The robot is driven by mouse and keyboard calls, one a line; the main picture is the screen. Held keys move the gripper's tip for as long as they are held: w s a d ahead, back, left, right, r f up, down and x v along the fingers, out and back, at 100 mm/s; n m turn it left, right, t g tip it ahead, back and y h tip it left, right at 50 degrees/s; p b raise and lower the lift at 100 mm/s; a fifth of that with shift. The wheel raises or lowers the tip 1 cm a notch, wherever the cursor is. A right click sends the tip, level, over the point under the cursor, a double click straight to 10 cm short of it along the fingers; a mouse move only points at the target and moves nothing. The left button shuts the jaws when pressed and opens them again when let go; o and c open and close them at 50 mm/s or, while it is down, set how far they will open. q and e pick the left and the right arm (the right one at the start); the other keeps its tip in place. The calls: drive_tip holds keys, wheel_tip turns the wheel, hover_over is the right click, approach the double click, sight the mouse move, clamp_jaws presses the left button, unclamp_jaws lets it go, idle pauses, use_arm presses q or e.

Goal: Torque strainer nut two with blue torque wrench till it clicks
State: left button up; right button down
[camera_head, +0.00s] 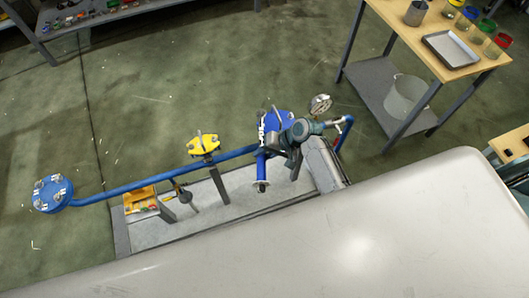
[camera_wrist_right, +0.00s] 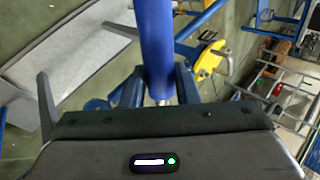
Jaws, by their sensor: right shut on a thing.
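A blue strainer cover (camera_head: 283,117) with metal nuts on it is right of centre in the head view, at the right end of the blue pipe. My right gripper (camera_head: 270,148) is beside it. In the right wrist view my right gripper (camera_wrist_right: 158,88) is shut on a blue cylindrical handle, the blue torque wrench (camera_wrist_right: 154,35). The handle (camera_head: 262,168) also shows in the head view, below the cover. I cannot tell whether the wrench head is seated on a nut, or which nut is number two. My left gripper is not in view.
The blue pipe (camera_head: 135,186) runs left to a blue flange (camera_head: 52,193). A pressure gauge (camera_head: 320,104) is near the arm. A wooden table (camera_head: 405,32) stands at upper right.

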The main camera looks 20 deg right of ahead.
drive_tip(key=shift+w+f+b, duration=0.1)
drive_tip(key=shift+f+b, duration=0.6)
drive_tip(key=shift+f, duration=0.85)
drive_tip(key=shift+a, duration=0.1)
idle(0.4)
drive_tip(key=shift+w+a+m+t+p, duration=0.2)
drive_tip(key=shift+a+m+t+p, duration=0.1)
drive_tip(key=shift+a+m+p, duration=0.15)
drive_tip(key=shift+w+a+m+t+p, duration=0.15)
drive_tip(key=shift+a+m+t+p, duration=0.15)
drive_tip(key=shift+a, duration=0.25)
drive_tip(key=shift+a+f, duration=0.1)
drive_tip(key=shift+a, duration=0.05)
drive_tip(key=shift+w+a+m+t+h, duration=0.25)
drive_tip(key=shift+w+a+m+t, duration=0.1)
drive_tip(key=shift+a+m, duration=0.2)
drive_tip(key=shift+w+a+m+t+h, duration=0.3)
drive_tip(key=shift+a+m, duration=0.1)
drive_tip(key=shift+a, duration=0.2)
drive_tip(key=shift+s+d+f+n+g+y, duration=0.1)
drive_tip(key=shift+s+d+n+g+y, duration=0.1)
drive_tip(key=shift+s+d+n+g, duration=0.35)
drive_tip(key=shift+s+d+r+n+g+y, duration=0.2)
drive_tip(key=shift+d+n, duration=0.45)
drive_tip(key=shift+d, duration=0.45)
drive_tip(key=shift+s+d+f+n+g+y, duration=0.2)
drive_tip(key=shift+s+d+n+g+y, duration=0.15)
drive_tip(key=shift+d+n, duration=0.35)
drive_tip(key=shift+d, duration=0.1)
